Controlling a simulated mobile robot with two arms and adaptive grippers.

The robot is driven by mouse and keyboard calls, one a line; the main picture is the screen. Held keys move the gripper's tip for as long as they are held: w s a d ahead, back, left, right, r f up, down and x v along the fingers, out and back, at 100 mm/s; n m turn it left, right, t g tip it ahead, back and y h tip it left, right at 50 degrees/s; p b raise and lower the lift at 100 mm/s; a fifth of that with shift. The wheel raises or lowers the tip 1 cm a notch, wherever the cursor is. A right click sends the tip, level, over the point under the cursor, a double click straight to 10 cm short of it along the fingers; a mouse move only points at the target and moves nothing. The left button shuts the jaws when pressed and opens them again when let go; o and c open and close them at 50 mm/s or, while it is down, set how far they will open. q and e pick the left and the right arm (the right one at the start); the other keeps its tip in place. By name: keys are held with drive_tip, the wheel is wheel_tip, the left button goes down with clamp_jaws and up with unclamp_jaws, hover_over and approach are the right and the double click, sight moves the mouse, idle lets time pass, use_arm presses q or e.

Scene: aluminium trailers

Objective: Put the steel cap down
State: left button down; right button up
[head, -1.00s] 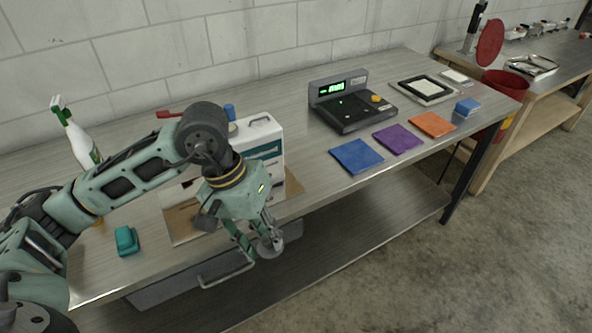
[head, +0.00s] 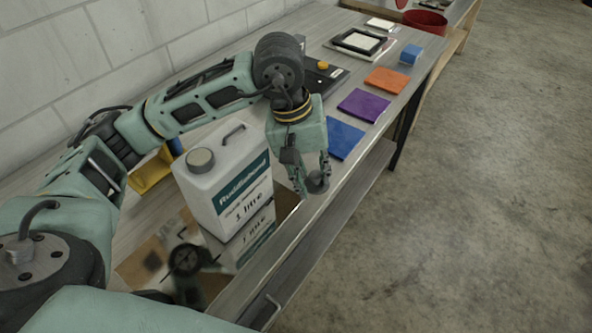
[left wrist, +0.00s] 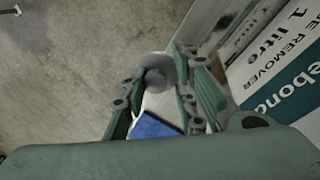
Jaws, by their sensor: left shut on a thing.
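The steel cap (head: 318,184) is a small grey round piece. My left gripper (head: 312,188) is shut on it and holds it above the bench's front edge, right of the white one-litre jug. In the left wrist view the cap (left wrist: 158,72) shows between the fingertips, with the blue square (left wrist: 150,127) partly visible beyond the fingers. The gap below the cap is hard to judge. My right gripper is not in view.
The white jug (head: 225,185) stands on a shiny plate (head: 160,262). A blue square (head: 343,139), a purple one (head: 363,105) and an orange one (head: 387,80) lie along the bench's front (head: 319,205). A blue block (head: 411,54) sits farther back. My arm partly hides the black scale (head: 325,75).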

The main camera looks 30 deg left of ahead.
use_arm(q)
drive_tip(key=w+d+r+n+y+b, duration=0.2)
drive_tip(key=w+n+b, duration=0.5)
drive_tip(key=w+n, duration=0.5)
drive_tip(key=shift+m, duration=0.5)
drive_tip(key=a+f, duration=0.2)
drive_tip(key=a, duration=0.1)
drive_tip(key=s+a+f+p, duration=0.1)
drive_tip(key=a+f, duration=0.1)
drive_tip(key=a, duration=0.2)
drive_tip(key=s+a+f+p, duration=0.1)
drive_tip(key=a+f, duration=0.1)
drive_tip(key=a, duration=0.2)
drive_tip(key=shift+f, duration=0.35)
drive_tip(key=shift+s+a+f, duration=0.15)
drive_tip(key=shift+a+f, duration=0.05)
drive_tip(key=shift+f, duration=0.3)
wheel_tip(320, 180, down, 4)
drive_tip(key=shift+r+p, duration=0.25)
drive_tip(key=shift+p, duration=0.2)
drive_tip(key=c, duration=1.4)
unclamp_jaws()
drive_tip(key=shift+o, duration=0.2)
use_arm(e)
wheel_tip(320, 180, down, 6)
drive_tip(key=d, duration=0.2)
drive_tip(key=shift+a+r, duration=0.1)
